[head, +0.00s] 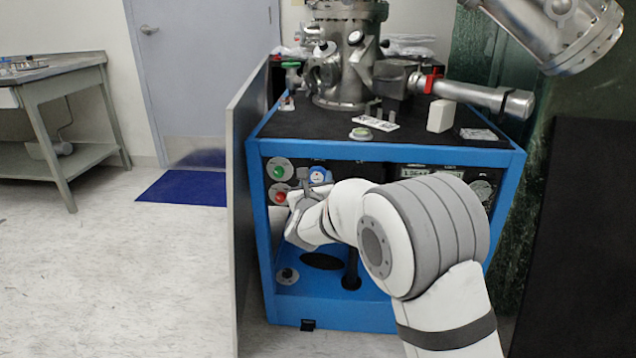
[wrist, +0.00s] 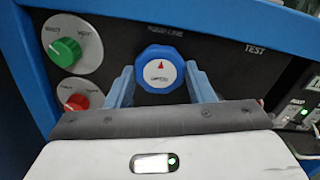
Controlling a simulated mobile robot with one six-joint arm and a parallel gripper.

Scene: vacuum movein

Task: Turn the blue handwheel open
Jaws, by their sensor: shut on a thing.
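The blue handwheel (wrist: 160,68) is on the black front panel of the blue-framed machine. Its white face carries a red arrow that points up. It also shows in the head view (head: 319,175), partly covered by my gripper. My gripper (wrist: 161,80) has one pale blue-grey finger on the left side of the handwheel and one on the right. It is shut on the handwheel. In the head view the wrist hides part of the panel.
A green knob (wrist: 67,51) and a red knob (wrist: 76,101) sit close left of the handwheel. Displays and a gauge (head: 483,187) are to the right. A grey side panel (head: 245,200) stands left of the machine. Steel chamber parts (head: 345,60) are on top.

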